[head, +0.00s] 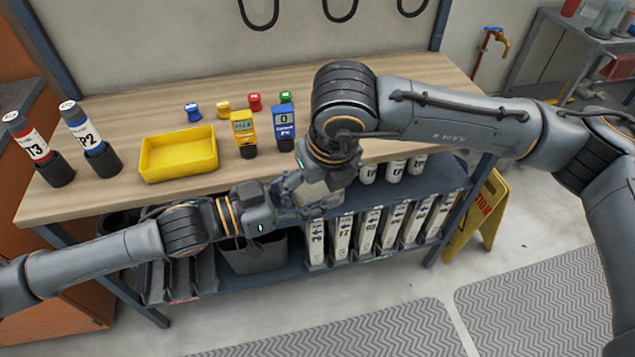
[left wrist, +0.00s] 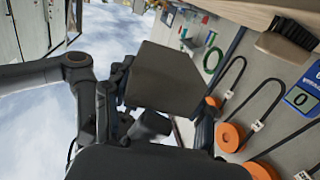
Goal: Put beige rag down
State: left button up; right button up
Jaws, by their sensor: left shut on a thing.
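The beige rag (head: 318,193) is a folded, blocky piece held in the air in front of the workbench's front edge, over the lower shelf. My left gripper (head: 292,203) comes in from the left and is shut on it. In the left wrist view the rag (left wrist: 165,80) fills the middle as a grey-brown block. My right gripper (head: 335,180) points down from above, right beside the rag. Its fingers are mostly hidden, so I cannot tell whether they touch it or are open.
The wooden workbench (head: 110,190) holds a yellow tray (head: 178,155), two labelled bottles in dark holders, a yellow meter (head: 243,132), a blue meter (head: 284,127) and several small coloured items. Labelled binders (head: 340,238) and a grey bin (head: 255,255) fill the lower shelf. The bench's front left is clear.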

jog(key=c, duration=0.6)
pick_arm(q)
jog(key=o, duration=1.2)
pick_arm(e)
jog(key=shift+c, duration=0.2)
